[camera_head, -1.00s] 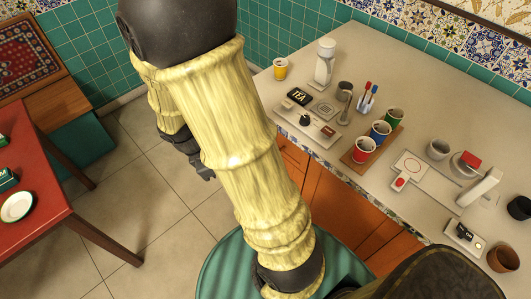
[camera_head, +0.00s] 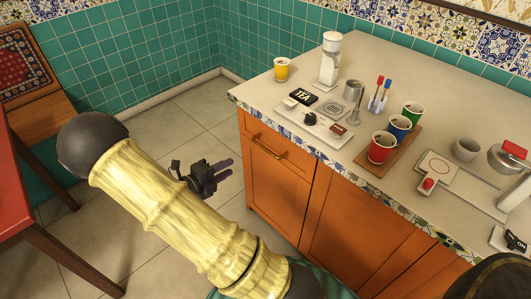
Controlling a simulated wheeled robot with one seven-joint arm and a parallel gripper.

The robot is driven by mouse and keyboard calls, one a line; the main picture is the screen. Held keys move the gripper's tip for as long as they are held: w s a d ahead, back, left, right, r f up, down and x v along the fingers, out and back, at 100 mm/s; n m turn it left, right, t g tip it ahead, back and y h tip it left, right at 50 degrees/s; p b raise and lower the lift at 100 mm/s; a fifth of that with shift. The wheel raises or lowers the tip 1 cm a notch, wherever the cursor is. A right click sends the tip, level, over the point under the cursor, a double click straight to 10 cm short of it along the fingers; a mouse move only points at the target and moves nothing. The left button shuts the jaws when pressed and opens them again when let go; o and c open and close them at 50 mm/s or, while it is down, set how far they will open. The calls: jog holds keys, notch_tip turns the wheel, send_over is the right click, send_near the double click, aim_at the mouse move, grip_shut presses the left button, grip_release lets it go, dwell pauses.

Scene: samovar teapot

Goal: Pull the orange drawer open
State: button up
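The orange drawer (camera_head: 289,158) is the top front at the left end of the orange cabinet, just under the tiled counter edge. It looks shut, and its brass bar handle (camera_head: 267,147) is in plain view. My gripper (camera_head: 227,169) is over the floor, left of the drawer and apart from it. Its two dark fingers point right toward the cabinet with a small gap between them; it looks open and empty. My yellow arm covers the floor to the lower left of the gripper.
The counter (camera_head: 300,72) holds a yellow cup (camera_head: 282,69), a white bottle (camera_head: 330,58), a tea panel (camera_head: 318,117) and several colored cups. A red table (camera_head: 10,200) stands at the left edge.

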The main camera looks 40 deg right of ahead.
aim_at(266, 149)
jog(key=b+x, duration=0.4)
jog(key=x, duration=1.3)
jog(key=shift+s+d, duration=0.1)
jog(key=shift+d, duration=0.1)
jog(key=shift+c, duration=0.3)
grip_shut()
